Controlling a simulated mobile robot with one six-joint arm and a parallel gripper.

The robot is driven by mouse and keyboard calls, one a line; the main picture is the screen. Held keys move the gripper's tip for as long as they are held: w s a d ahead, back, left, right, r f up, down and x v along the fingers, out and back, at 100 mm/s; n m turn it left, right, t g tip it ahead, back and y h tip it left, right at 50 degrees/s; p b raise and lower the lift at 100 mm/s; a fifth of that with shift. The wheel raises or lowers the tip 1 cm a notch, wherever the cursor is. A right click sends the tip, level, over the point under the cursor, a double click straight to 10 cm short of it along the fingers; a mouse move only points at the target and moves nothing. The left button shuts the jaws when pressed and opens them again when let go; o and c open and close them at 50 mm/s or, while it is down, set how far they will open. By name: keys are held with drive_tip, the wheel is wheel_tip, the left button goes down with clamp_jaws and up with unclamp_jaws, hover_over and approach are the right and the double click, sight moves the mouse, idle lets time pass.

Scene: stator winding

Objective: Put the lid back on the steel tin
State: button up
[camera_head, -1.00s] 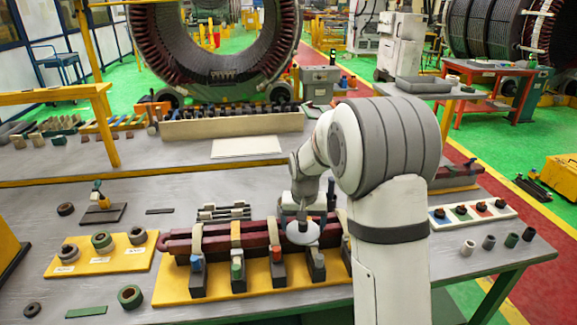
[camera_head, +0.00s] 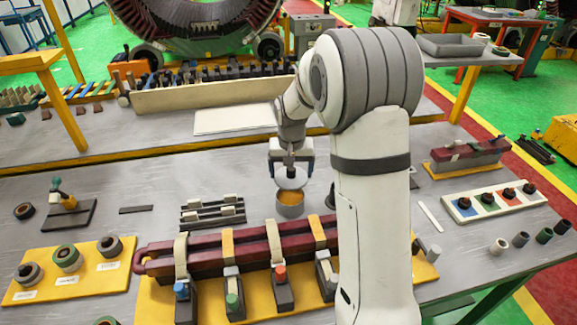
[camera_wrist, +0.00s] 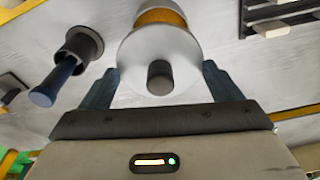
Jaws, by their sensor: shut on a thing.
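The steel tin (camera_head: 290,211) stands open on the grey bench behind the dark red coil, with orange contents showing inside. My gripper (camera_head: 290,165) is shut on the lid (camera_head: 291,182), a silver disc, and holds it above the tin. In the wrist view the lid (camera_wrist: 135,52) has a dark knob (camera_wrist: 160,78) between my gripper's fingers (camera_wrist: 160,88). The lid hides part of the tin there, and the tin's orange part (camera_wrist: 160,17) shows beyond it. The lid seems apart from the tin, tilted or level I cannot tell.
The dark red coil (camera_head: 210,255) on a yellow base lies in front of the tin. A dark cup with a blue-handled tool (camera_wrist: 62,75) stands close beside the tin. A slotted dark rack (camera_head: 212,212) is to the left. Bare bench lies behind the tin.

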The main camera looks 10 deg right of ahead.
drive_tip(key=shift+s+a+f+b, duration=0.1)
drive_tip(key=shift+f+b, duration=1.7)
drive_tip(key=shift+f, duration=1.15)
drive_tip(key=shift+r, duration=0.15)
drive_tip(key=shift+f+b, duration=0.2)
drive_tip(key=shift+b, duration=0.2)
drive_tip(key=o, duration=0.8)
drive_tip(key=shift+o, duration=0.2)
drive_tip(key=shift+r+p, duration=2.2)
drive_tip(key=shift+r, duration=1.35)
drive_tip(key=shift+s, duration=0.1)
